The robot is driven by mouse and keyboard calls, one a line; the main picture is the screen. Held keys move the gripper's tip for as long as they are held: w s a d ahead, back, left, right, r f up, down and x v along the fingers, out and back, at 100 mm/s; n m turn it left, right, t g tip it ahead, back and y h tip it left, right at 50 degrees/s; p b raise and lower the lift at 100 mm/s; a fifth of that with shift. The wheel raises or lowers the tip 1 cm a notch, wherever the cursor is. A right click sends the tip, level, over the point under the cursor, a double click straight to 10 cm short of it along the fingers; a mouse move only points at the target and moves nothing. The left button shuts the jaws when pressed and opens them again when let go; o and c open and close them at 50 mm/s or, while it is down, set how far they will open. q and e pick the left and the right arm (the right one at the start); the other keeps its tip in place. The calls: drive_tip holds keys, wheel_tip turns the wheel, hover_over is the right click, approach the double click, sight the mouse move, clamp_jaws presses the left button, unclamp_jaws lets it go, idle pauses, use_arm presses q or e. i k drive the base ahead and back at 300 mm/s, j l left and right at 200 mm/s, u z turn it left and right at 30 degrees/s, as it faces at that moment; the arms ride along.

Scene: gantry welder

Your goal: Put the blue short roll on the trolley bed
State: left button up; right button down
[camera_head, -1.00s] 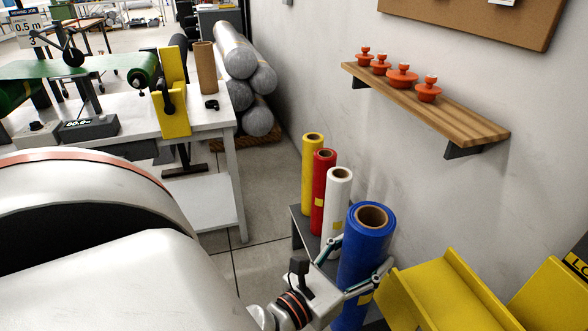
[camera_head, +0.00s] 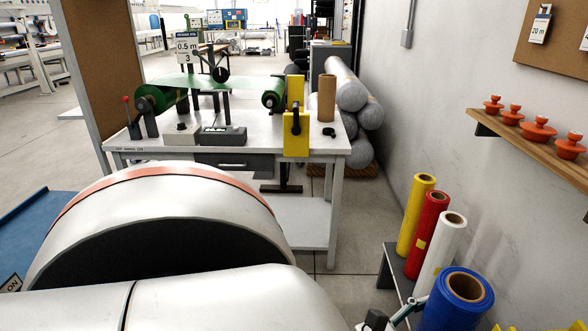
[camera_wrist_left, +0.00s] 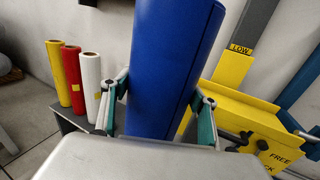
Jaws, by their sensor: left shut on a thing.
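The blue short roll (camera_head: 452,312) stands upright at the lower right of the head view, with a brown core showing at its top. It fills the middle of the left wrist view (camera_wrist_left: 172,65). My left gripper (camera_wrist_left: 160,112) is shut on it, one green-padded finger on each side. In the head view only part of this gripper (camera_head: 408,309) shows at the bottom edge. The roll's lower end is hidden, so I cannot tell whether it rests on anything. I cannot identify the trolley bed for certain. My right gripper is not in view.
Yellow (camera_head: 416,214), red (camera_head: 428,234) and white (camera_head: 440,256) rolls stand on a dark low stand (camera_head: 393,272) beside the blue roll. A yellow angled metal piece (camera_wrist_left: 235,110) is close right of it. A white bench (camera_head: 330,148) stands ahead; a blue surface (camera_head: 30,232) is far left.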

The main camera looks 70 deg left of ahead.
sight(39, 234)
drive_tip(key=k+u, duration=0.3)
drive_tip(key=j+u, duration=0.1)
drive_tip(key=u, duration=2.5)
drive_tip(key=i+u, duration=0.1)
drive_tip(key=i, duration=0.55)
